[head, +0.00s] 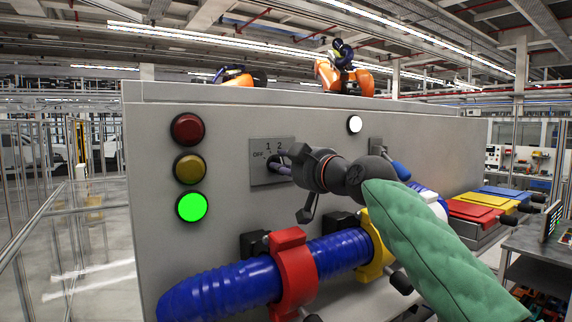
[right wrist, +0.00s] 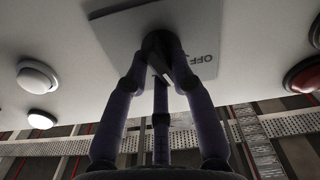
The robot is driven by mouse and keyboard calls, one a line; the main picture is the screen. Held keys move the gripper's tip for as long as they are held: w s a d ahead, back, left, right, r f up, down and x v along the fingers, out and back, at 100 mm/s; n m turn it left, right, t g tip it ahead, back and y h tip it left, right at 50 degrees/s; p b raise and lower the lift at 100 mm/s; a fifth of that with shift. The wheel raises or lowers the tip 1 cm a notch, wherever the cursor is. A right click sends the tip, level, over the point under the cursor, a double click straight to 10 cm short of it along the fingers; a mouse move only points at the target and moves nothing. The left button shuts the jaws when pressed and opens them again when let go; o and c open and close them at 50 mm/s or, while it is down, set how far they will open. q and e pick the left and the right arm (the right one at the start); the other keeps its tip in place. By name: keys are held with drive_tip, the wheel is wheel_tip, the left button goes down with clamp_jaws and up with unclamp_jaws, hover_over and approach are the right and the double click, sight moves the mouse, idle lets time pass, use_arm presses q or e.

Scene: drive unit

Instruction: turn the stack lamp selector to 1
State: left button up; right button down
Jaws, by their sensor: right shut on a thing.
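The stack lamp selector's grey plate (head: 262,178) is on the front panel, marked OFF, 1 and 2; OFF also shows on the plate in the right wrist view (right wrist: 118,32). My right gripper (head: 284,169) reaches the plate from the right with its fingers shut on the dark selector knob (right wrist: 157,42). The fingers hide most of the knob, so I cannot tell which mark it points at. The red lamp (head: 188,129) and amber lamp (head: 189,169) look unlit, and the green lamp (head: 191,207) is lit. My left gripper is not in view.
A white lamp (head: 354,124) glows at the panel's upper right. A ribbed blue hose (head: 225,285) runs below the selector, held by a red clamp (head: 293,275) and a yellow clamp (head: 373,262). Red, yellow and blue blocks (head: 478,212) sit to the right.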

drive_tip(key=shift+a+f, duration=0.1)
drive_tip(key=shift+f, duration=0.1)
drive_tip(key=c, duration=1)
unclamp_jaws()
drive_tip(key=shift+w, duration=0.1)
drive_tip(key=shift+c, duration=0.2)
drive_tip(key=shift+r, duration=0.15)
drive_tip(key=shift+v, duration=0.8)
drive_tip(key=v, duration=1)
